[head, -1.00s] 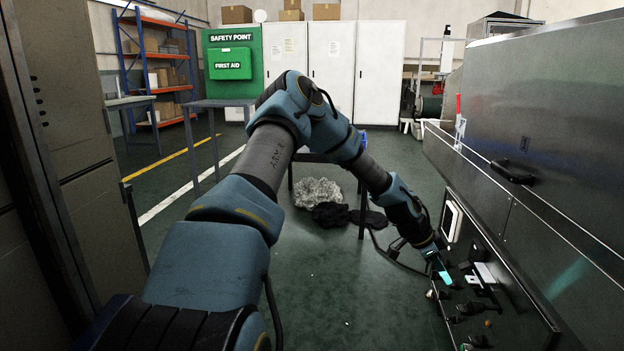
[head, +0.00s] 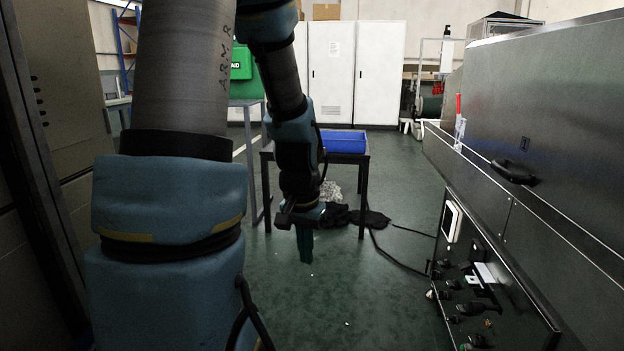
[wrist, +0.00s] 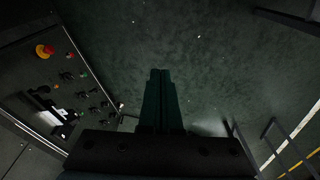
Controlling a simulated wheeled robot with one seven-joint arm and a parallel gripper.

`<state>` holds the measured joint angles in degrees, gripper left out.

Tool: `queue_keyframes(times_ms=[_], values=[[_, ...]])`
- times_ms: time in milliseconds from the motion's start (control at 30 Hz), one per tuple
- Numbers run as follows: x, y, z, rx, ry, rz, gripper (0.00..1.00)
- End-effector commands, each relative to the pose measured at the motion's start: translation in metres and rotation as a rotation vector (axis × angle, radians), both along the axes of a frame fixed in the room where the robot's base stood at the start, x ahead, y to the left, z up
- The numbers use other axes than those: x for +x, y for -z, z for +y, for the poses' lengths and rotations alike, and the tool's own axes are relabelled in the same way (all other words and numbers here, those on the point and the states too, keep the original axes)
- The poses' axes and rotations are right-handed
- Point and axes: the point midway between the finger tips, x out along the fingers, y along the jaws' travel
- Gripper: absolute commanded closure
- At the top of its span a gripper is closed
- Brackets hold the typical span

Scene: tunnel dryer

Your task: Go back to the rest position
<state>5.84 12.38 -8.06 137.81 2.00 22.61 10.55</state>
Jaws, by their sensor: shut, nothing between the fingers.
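My gripper (head: 306,246) hangs pointing down over the open floor, left of the dryer's control panel and apart from it. In the wrist view the two fingers of my gripper (wrist: 161,75) lie together with nothing between them. The control panel (head: 480,290) is on the right, with several dark knobs and switches. It also shows in the wrist view (wrist: 62,78), at the left, with a red and yellow emergency button (wrist: 45,51).
The dryer (head: 560,170) fills the right side. A table (head: 364,180) with a blue bin (head: 344,141) stands behind my gripper, with dark cloth (head: 370,217) and a cable on the floor. A grey cabinet (head: 70,130) is at the left. The floor between is clear.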

Motion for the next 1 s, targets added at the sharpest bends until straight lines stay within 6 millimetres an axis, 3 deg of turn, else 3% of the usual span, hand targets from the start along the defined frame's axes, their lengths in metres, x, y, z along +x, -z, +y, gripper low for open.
queue_keyframes(times_ms=[100, 300, 667, 1000], values=[[-0.023, -0.014, 0.027, -0.001, -0.153, -0.007, 1.0], [-0.058, -0.032, 0.057, -0.02, -0.372, -0.008, 1.0], [-0.054, -0.111, 0.054, -0.017, -0.355, -0.006, 1.0], [-0.054, -0.212, 0.054, -0.017, -0.353, -0.006, 1.0]])
